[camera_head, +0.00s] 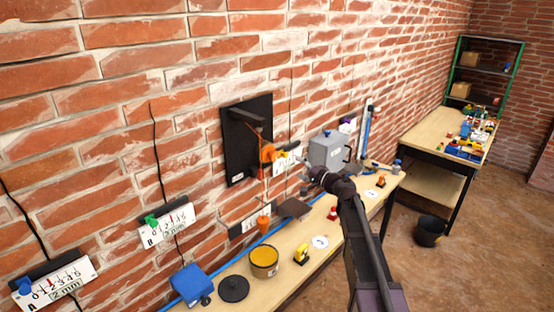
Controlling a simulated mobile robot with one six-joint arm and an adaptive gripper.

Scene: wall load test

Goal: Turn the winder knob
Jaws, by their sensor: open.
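A black panel (237,150) with a projecting bracket is fixed to the brick wall. An orange round part (267,152), which looks like the winder, sits at the panel's right side; its knob is too small to tell apart clearly. An orange cord runs down from there to an orange weight (264,221) above the bench. My gripper (306,178) is to the right of and a little below the orange part, apart from it, in front of the wall and just left of a grey box (328,150). It is open and looks empty; its fingers show small and dark.
The bench (323,262) along the wall holds a yellow-filled tin (264,262), a black disc (233,289), a blue box (190,283) and small items. Wall gauges A (52,283) and B (167,225) are at left. A bucket (430,230) stands on the floor at right.

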